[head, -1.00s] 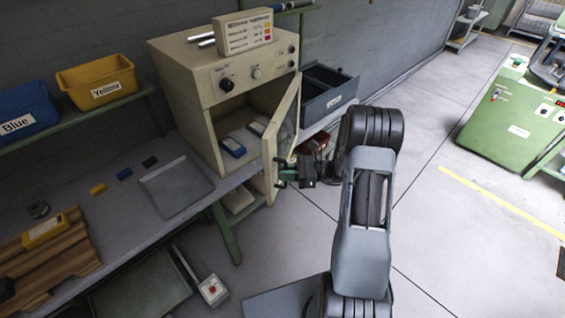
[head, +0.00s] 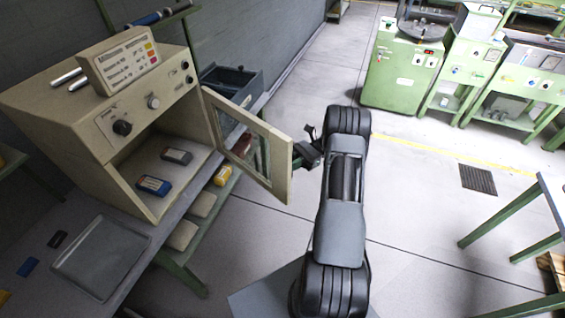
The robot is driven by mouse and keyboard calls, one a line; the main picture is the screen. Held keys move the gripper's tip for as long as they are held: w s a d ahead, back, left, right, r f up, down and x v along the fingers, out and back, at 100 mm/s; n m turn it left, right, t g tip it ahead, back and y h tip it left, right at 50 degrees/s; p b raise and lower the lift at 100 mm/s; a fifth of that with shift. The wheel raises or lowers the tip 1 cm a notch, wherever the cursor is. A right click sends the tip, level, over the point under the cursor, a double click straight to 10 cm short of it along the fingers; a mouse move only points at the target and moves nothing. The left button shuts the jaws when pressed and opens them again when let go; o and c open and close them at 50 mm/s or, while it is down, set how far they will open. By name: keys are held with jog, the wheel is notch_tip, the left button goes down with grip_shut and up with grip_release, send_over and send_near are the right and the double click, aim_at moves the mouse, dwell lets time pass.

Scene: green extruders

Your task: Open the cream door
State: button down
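The cream door (head: 252,150) has a glass pane and stands wide open, swung out to the right from the cream cabinet (head: 75,135). The cabinet's inside is exposed, with a blue-labelled block (head: 154,186) and a grey block (head: 177,156) on its floor. My gripper (head: 306,150) is at the door's outer right side, close to its far edge. The door frame partly hides the gripper, and its fingers are too small and dark to read. I cannot tell if it touches the door.
A box with coloured labels (head: 121,57) sits on the cabinet. A dark open drawer box (head: 231,85) stands behind the door. A metal tray (head: 98,258) lies on the bench at front left.

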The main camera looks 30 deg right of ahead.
jog(key=shift+w+d, duration=0.15)
jog(key=shift+d, duration=0.15)
jog(key=shift+d, duration=0.1)
jog(key=c, duration=1.1)
grip_release()
jog(key=shift+c, duration=0.2)
jog(key=shift+r, duration=0.1)
